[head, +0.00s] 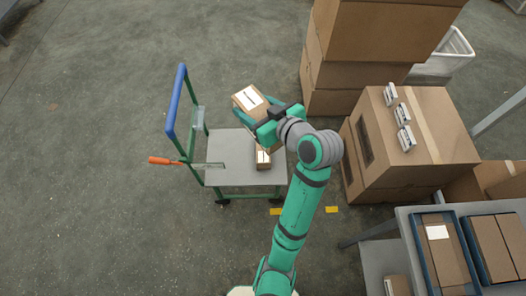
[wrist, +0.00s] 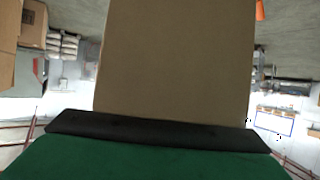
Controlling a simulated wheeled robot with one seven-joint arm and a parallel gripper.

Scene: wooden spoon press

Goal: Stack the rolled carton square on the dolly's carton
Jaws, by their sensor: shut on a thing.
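My gripper (head: 262,120) is shut on a brown carton (head: 249,98) with a white label, held above the far part of the dolly. The held carton looks turned at an angle to the dolly in the head view. It fills the middle of the wrist view (wrist: 175,60) above the dark gripper edge. A second, smaller carton (head: 263,158) with a pale label stands on the dolly (head: 230,160), near the right side of its grey deck. My gripper and arm hide part of the deck and of the space between the two cartons.
The dolly has a blue handle bar (head: 175,100) and an orange lever (head: 165,160) at its left. Tall stacked cartons (head: 330,60) and a large box (head: 430,130) stand at the right. A table with trays (head: 449,260) is front right. The left floor is clear.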

